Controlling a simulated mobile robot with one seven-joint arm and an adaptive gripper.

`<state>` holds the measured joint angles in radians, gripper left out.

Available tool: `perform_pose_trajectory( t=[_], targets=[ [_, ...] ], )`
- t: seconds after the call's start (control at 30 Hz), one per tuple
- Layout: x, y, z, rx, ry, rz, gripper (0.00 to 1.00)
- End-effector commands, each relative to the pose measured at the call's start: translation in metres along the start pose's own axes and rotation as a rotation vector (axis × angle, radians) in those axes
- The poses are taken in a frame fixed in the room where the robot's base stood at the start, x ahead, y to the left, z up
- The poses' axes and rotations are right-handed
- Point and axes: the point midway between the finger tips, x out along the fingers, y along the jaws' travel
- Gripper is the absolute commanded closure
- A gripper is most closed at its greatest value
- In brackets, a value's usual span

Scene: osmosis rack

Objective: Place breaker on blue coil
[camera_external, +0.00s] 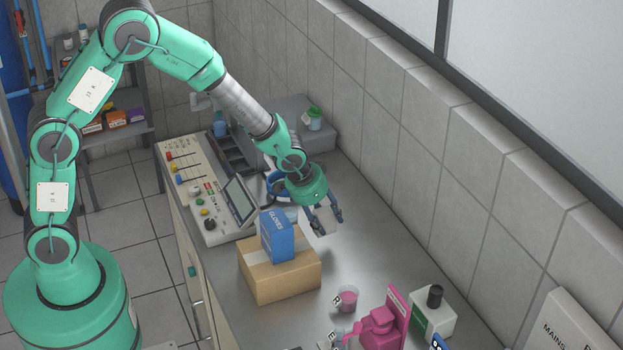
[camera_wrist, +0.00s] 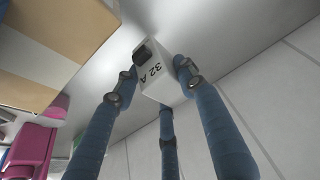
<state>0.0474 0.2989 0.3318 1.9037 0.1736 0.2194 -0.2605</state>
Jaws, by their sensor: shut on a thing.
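The breaker (camera_wrist: 158,78) is a white block marked "32 A" with a black switch, seen between my fingers in the wrist view. My gripper (camera_wrist: 158,84) has blue fingers and is shut on the breaker. In the external view my gripper (camera_external: 326,214) holds the pale breaker (camera_external: 323,221) over the bench, right of the blue gloves box; the height of the gap below is hard to judge. The blue coil (camera_external: 269,184) shows as a blue curve behind my wrist, left of the gripper and mostly hidden by the arm.
A blue gloves box (camera_external: 277,238) stands on a cardboard box (camera_external: 281,273). A control panel with a screen (camera_external: 239,200) is to the left. A beaker of pink liquid (camera_external: 346,298) and a pink device (camera_external: 381,327) are in front. The tiled wall is close on the right.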

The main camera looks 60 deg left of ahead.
Motion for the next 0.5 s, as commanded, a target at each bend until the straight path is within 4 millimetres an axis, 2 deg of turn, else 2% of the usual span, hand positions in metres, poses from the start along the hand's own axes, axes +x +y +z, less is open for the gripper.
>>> perform_pose_trajectory(
  t=[0.3, 0.5],
  targets=[
    [-0.001, -0.004, -0.002, -0.005, 0.001, -0.002, 0.89],
    [-0.007, -0.028, -0.011, -0.033, 0.002, -0.016, 0.89]
  ],
)
